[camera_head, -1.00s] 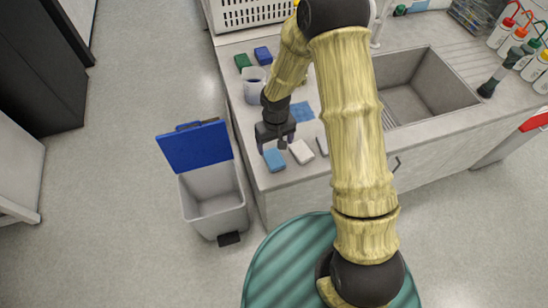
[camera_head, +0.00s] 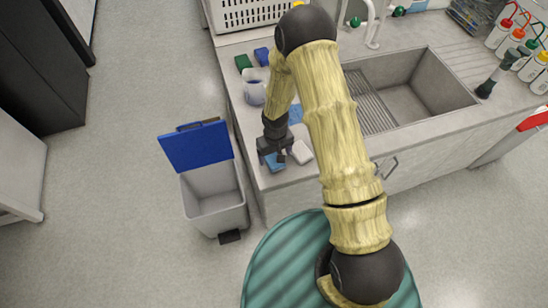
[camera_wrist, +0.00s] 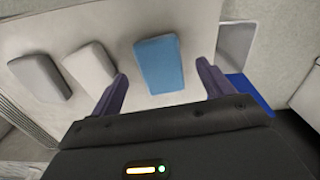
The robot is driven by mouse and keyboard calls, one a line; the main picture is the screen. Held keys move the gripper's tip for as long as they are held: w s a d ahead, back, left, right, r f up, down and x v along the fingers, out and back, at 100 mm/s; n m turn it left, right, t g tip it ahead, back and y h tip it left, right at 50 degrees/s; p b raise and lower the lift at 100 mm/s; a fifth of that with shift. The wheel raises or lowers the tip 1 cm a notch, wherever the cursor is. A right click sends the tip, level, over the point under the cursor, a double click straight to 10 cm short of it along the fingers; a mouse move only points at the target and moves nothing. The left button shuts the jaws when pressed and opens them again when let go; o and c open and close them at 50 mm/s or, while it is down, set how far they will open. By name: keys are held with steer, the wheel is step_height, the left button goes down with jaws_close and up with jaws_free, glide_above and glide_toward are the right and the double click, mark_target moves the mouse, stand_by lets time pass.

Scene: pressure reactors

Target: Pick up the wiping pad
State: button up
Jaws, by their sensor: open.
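Several small block-shaped pads lie at the counter's near left end, and I cannot tell for certain which is the wiping pad. A blue pad (camera_head: 275,164) lies near the corner, partly hidden by my gripper (camera_head: 272,156). In the wrist view the blue pad (camera_wrist: 158,62) appears between the two dark purple fingers of my open gripper (camera_wrist: 162,70). A white pad (camera_head: 301,152) lies to its right; it shows left of the fingers in the wrist view (camera_wrist: 90,65). A grey pad (camera_wrist: 40,76) lies beyond the white one. I see no contact with the blue pad.
A grey bin (camera_head: 213,195) with a raised blue lid stands on the floor left of the counter. A beaker (camera_head: 255,88), green (camera_head: 243,62) and blue (camera_head: 262,56) blocks and a blue cloth (camera_head: 295,113) lie farther back. A sink (camera_head: 410,95) is at right.

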mark_target(274, 160)
steer(key=shift+f+p, duration=0.35)
steer(key=shift+f, duration=1.05)
steer(key=c, duration=1.1)
